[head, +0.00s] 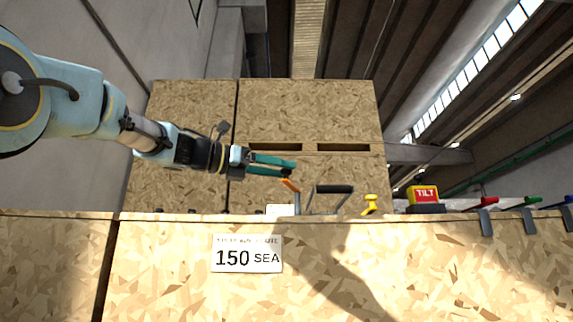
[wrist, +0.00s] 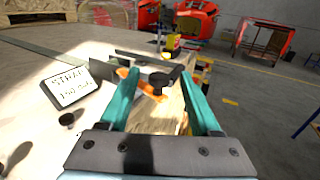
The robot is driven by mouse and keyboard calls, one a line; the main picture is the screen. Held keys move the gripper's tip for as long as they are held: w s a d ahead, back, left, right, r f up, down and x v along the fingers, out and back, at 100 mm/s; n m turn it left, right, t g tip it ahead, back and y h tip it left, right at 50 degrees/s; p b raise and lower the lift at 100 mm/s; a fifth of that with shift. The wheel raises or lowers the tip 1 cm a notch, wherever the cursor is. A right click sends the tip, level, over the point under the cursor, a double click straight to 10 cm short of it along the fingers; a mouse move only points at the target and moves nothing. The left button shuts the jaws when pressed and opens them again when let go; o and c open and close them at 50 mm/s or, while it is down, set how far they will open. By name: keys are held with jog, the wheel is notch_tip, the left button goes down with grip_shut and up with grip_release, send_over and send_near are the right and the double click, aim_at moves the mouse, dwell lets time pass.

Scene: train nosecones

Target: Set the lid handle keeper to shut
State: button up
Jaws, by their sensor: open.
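The orange keeper lever (head: 290,185) sits tilted on top of a grey upright at the crate's top edge. The dark lid handle (head: 333,189) stands just right of it. My gripper (head: 291,168) reaches in from the left and is open, its teal fingers just above the orange lever in the head view. In the wrist view, the orange piece (wrist: 151,90) shows between the two fingers of my gripper (wrist: 158,78), partly hidden by a dark round part. I cannot tell whether a finger touches it, nor which position the keeper is in.
A wooden crate front (head: 180,265) carries a "150 SEA" sign (head: 247,254). A yellow knob (head: 370,203) and a red-and-yellow TILT box (head: 424,194) stand to the right.

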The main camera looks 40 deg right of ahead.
jog(key=shift+x, duration=1.1)
grip_shut()
dwell(0.7)
